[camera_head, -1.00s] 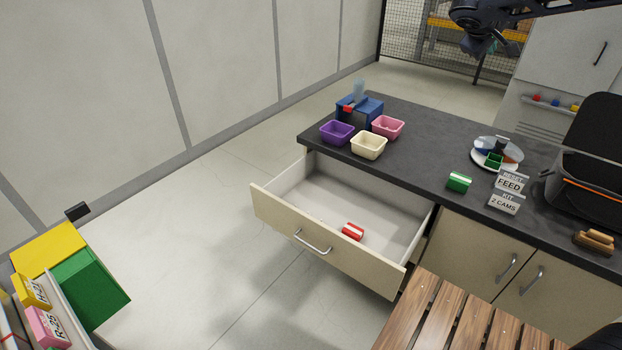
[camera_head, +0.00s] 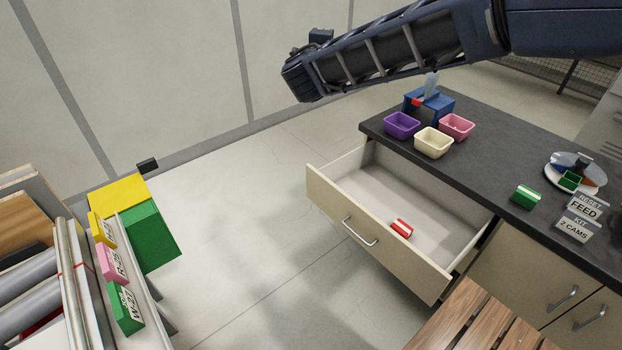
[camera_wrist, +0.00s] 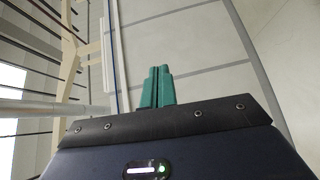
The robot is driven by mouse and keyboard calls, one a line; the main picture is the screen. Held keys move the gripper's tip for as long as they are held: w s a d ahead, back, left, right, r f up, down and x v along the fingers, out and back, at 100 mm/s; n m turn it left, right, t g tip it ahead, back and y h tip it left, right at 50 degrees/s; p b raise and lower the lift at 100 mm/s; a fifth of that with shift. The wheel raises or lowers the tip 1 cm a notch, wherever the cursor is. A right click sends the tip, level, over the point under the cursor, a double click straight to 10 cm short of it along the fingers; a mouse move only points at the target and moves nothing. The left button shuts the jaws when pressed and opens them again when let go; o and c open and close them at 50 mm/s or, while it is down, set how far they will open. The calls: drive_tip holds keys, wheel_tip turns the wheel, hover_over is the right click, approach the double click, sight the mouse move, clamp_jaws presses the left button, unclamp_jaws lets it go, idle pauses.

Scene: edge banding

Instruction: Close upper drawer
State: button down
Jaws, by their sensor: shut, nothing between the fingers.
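The upper drawer (camera_head: 375,238) is pulled out of the dark-topped counter in the head view. Its beige front has a metal bar handle (camera_head: 359,231). A red and white block (camera_head: 401,229) lies inside the drawer, near its front. My arm reaches across the top of the head view, above the counter's far left side and well clear of the drawer. My gripper (camera_wrist: 158,88) shows in the wrist view as two green fingers held together with nothing between them. The wrist view faces walls and ceiling beams, and the drawer is not in it.
The counter (camera_head: 485,160) carries purple (camera_head: 402,125), cream (camera_head: 433,142) and pink (camera_head: 457,127) bins, a blue box (camera_head: 430,107) and a green block (camera_head: 526,196). A slatted wooden surface (camera_head: 470,320) stands close to the drawer's right front. Open floor (camera_head: 260,230) lies left of the drawer.

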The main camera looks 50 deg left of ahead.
drive_tip(key=s+a+f+n+g+y, duration=0.1)
drive_tip(key=s+a+f+n+y, duration=0.2)
drive_tip(key=s, duration=0.5)
drive_tip(key=m+h, duration=0.1)
approach(312, 182)
drive_tip(key=a, duration=0.4)
drive_tip(key=w, duration=0.3)
drive_tip(key=shift+w+a, duration=0.15)
drive_tip(key=shift+w, duration=0.4)
